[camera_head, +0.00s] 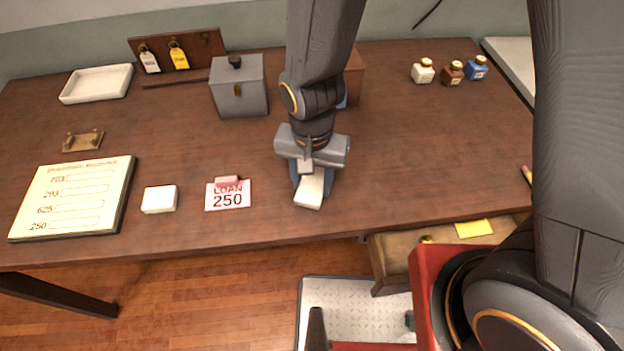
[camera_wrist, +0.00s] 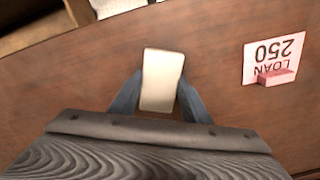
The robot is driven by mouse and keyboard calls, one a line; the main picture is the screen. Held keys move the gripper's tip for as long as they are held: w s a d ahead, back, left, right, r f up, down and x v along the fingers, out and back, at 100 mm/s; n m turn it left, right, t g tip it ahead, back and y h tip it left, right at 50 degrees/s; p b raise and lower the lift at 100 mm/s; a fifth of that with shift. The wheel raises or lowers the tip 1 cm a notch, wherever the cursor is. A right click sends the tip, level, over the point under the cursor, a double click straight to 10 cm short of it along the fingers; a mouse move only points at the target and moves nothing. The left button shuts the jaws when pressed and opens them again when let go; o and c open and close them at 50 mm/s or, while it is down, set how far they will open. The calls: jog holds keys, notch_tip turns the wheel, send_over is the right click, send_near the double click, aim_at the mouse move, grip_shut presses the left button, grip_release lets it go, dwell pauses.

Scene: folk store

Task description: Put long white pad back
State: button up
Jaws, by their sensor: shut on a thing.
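The long white pad (camera_head: 310,188) is between the fingers of my gripper (camera_head: 312,183), over the front middle of the desk. In the wrist view the pad (camera_wrist: 162,80) lies between the two blue fingertips (camera_wrist: 160,97), which close on its sides. Its far end sticks out past the fingers. I cannot tell whether the pad touches the desk or hangs just above it. A second, squarer white pad (camera_head: 159,199) lies on the desk to the left, beside the ledger board.
A LOAN 250 card (camera_head: 228,195) with a pink clip lies left of my gripper. A ledger board (camera_head: 75,197), white tray (camera_head: 97,84), grey box (camera_head: 238,88) and small ink bottles (camera_head: 452,72) stand on the desk. An open drawer (camera_head: 390,262) holds a yellow note (camera_head: 474,228).

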aim_at(312, 185)
jog(key=shift+f, duration=0.1)
jog(key=o, duration=1.1)
notch_tip(312, 185, up, 12)
jog(key=b, duration=0.1)
jog(key=shift+b, duration=0.35)
jog(key=w+d+n+t, duration=0.1)
jog(key=w+d, duration=0.2)
jog(key=d, duration=0.7)
jog(key=w+d+n, duration=0.1)
jog(key=w+d, duration=0.2)
jog(key=d, duration=0.8)
jog(key=shift+d+t, duration=0.25)
jog(key=shift+t, duration=0.15)
jog(key=shift+w, duration=0.1)
